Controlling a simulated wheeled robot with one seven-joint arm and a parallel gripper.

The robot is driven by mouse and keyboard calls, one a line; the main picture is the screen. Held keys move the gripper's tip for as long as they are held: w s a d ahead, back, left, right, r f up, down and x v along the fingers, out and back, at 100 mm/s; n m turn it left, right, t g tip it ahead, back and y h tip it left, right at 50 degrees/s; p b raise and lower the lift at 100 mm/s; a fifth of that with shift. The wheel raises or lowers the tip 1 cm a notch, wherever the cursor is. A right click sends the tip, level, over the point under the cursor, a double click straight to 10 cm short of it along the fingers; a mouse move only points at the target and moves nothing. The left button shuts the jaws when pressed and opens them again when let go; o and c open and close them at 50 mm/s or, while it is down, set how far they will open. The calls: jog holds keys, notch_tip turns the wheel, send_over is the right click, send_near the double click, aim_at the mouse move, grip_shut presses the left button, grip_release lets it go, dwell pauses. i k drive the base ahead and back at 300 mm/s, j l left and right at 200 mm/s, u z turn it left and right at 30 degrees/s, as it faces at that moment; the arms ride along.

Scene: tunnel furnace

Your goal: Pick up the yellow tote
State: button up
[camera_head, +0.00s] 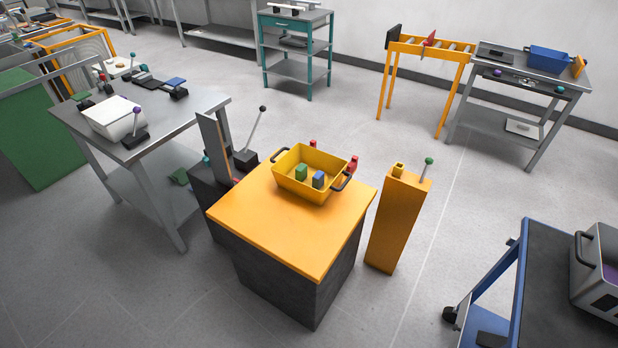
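The yellow tote (311,187) stands upright on the orange top of a dark block-shaped stand (285,232), near the top's back edge. It is an open box with a dark handle at its left end and another at its right end. A green block (301,172) and a blue block (319,179) lie inside it. My gripper does not show in this view.
A narrow orange post (396,222) with a green-knobbed lever stands right of the stand. A grey metal table (190,112) is at left. A blue cart (555,290) with a grey bin is at lower right. Open floor lies in front and behind.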

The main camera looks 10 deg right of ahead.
aim_at(283, 170)
jog(key=z, duration=0.35)
jog(key=i+j+z, duration=0.1)
jog(key=z, duration=0.3)
jog(key=i+j+z, duration=0.1)
jog(key=j+z, duration=0.25)
jog(key=i+j+z, duration=0.15)
jog(key=j+z, duration=0.2)
jog(key=j, duration=0.65)
jog(key=j+z, duration=0.35)
jog(key=j, duration=0.65)
jog(key=j+z, duration=0.1)
jog(key=j, duration=2.85)
